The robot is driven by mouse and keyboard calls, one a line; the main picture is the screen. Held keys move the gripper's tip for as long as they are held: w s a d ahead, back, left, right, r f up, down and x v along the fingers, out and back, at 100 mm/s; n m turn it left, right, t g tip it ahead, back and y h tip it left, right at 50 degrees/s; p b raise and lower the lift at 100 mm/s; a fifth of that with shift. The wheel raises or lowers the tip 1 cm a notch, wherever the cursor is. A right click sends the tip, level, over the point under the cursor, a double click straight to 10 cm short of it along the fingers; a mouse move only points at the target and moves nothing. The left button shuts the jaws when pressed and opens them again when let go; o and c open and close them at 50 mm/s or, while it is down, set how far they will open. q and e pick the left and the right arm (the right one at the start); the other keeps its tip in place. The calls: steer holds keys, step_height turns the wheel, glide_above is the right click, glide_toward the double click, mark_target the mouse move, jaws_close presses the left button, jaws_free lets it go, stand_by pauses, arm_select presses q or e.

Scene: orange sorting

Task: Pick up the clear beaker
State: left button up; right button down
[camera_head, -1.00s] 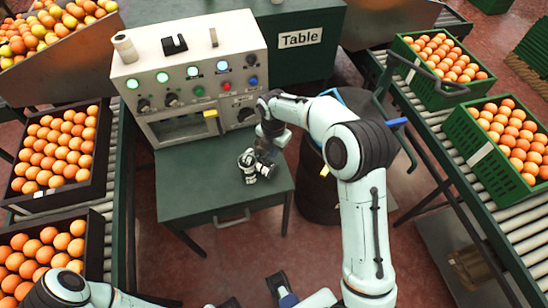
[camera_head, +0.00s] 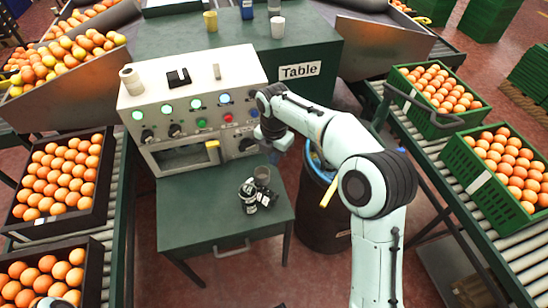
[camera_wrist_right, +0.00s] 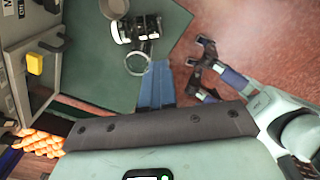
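A greyish, see-through-looking cup (camera_head: 262,175), apparently the clear beaker, stands on the small green table (camera_head: 190,215). Beside it are a black-and-white jar (camera_head: 248,192) and a second dark one lying close by. In the right wrist view a similar cup (camera_wrist_right: 113,8) is cut by the top edge, above the jar (camera_wrist_right: 135,28). A thin clear ring (camera_wrist_right: 138,63) shows by the blue part of my right gripper (camera_wrist_right: 155,82); I cannot tell whether it is held. My right gripper (camera_head: 274,136) is above the table, its fingertips hidden. My left gripper (camera_wrist_right: 203,70) is empty, fingers apart.
A control console (camera_head: 195,95) with lit buttons and a yellow handle (camera_head: 212,148) stands behind the small table. A dark drum (camera_head: 322,205) is to its right. Crates of oranges flank both sides. Several cups stand on the back table (camera_head: 310,45).

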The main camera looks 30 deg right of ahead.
steer(key=shift+c, duration=1.9)
jaws_free()
